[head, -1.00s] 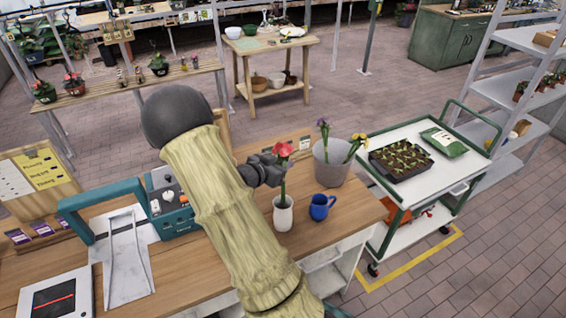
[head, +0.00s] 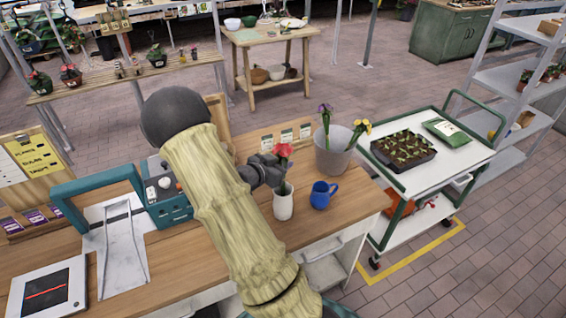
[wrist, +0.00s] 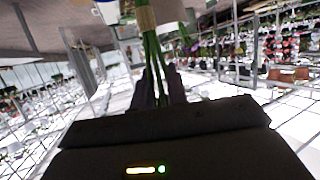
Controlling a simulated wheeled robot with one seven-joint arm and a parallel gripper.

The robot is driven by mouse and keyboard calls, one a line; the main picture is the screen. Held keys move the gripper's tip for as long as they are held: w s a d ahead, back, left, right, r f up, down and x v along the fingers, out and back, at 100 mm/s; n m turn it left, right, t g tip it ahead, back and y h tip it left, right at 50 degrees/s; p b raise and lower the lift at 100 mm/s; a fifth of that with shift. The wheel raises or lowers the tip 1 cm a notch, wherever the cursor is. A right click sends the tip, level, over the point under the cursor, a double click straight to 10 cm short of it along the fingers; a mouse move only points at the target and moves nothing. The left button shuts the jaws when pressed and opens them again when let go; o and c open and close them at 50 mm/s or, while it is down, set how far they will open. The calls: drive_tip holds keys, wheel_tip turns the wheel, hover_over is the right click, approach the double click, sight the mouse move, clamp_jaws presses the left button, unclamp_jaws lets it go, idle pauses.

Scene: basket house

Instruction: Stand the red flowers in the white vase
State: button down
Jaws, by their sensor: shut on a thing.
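The red flowers (head: 284,151) are upright above the white vase (head: 283,204), which stands on the wooden bench. Their green stems run down to the vase mouth, and the lower ends appear to be inside it. My gripper (head: 278,177) is shut on the stems, below the blooms and just above the vase rim. In the wrist view the green stems (wrist: 154,60) pass between the two dark fingers (wrist: 158,88). The stem bottoms are hidden.
A blue mug (head: 321,196) stands close right of the vase. A grey bucket (head: 331,160) with purple and yellow flowers is behind it. A teal machine (head: 170,205) is left on the bench (head: 225,262). A trolley (head: 440,175) stands to the right.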

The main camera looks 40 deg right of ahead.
drive_tip(key=shift+f+b, duration=0.3)
drive_tip(key=shift+f, duration=0.3)
drive_tip(key=c, duration=1.3)
unclamp_jaws()
drive_tip(key=b+v, duration=0.3)
drive_tip(key=v, duration=1.4)
drive_tip(key=shift+a, duration=0.15)
drive_tip(key=shift+w, duration=0.1)
